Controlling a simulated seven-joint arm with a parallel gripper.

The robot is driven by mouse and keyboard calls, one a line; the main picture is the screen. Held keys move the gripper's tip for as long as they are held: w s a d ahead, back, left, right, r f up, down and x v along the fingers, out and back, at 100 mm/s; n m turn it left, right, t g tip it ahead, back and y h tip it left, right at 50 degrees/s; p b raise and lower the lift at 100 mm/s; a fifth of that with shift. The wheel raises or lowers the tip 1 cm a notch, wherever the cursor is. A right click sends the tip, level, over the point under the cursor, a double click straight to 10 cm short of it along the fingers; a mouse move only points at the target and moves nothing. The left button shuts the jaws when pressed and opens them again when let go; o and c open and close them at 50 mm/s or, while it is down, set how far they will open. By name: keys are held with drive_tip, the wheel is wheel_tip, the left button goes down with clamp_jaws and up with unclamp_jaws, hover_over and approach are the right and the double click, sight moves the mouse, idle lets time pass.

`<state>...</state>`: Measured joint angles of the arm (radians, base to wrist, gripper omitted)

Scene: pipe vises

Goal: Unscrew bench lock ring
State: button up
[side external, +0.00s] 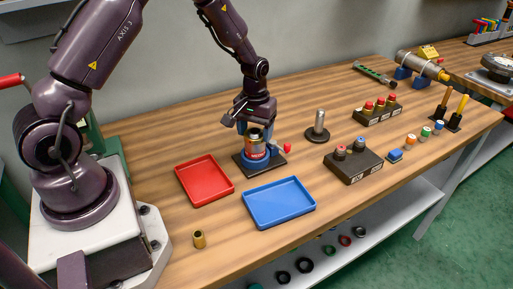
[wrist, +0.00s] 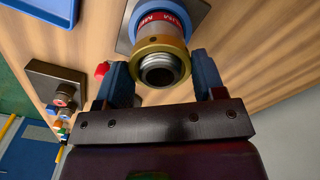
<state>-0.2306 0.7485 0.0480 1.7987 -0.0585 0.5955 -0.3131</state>
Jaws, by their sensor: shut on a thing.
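A fixture with a blue clamp and a dark square base (side external: 244,168) stands on the bench behind the trays. It holds an upright cylinder with a red and white label (side external: 257,153); the label also shows in the wrist view (wrist: 158,20). A brass lock ring (wrist: 160,44) sits around the cylinder's end, with a grey threaded, hollow end (wrist: 159,72) standing out through it. My gripper (wrist: 163,74) is above the fixture, pointing down, with one blue finger on each side of the ring, shut on it. The exact finger contact is partly hidden.
A red tray (side external: 204,181) and a blue tray (side external: 279,203) lie in front of the fixture. A red knob (side external: 287,148) sticks out at its right. A grey post (side external: 318,126) and a dark block with knobs (side external: 353,163) stand further right. A brass piece (side external: 199,239) stands near the front edge.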

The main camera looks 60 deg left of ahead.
drive_tip(key=n, duration=1.3)
drive_tip(key=shift+n, duration=1.1)
drive_tip(key=n, duration=0.5)
drive_tip(key=shift+n, duration=0.3)
drive_tip(key=n, duration=0.6)
drive_tip(key=shift+r+n, duration=0.1)
drive_tip(key=shift+n, duration=0.3)
drive_tip(key=o, duration=0.8)
drive_tip(key=shift+o, duration=0.2)
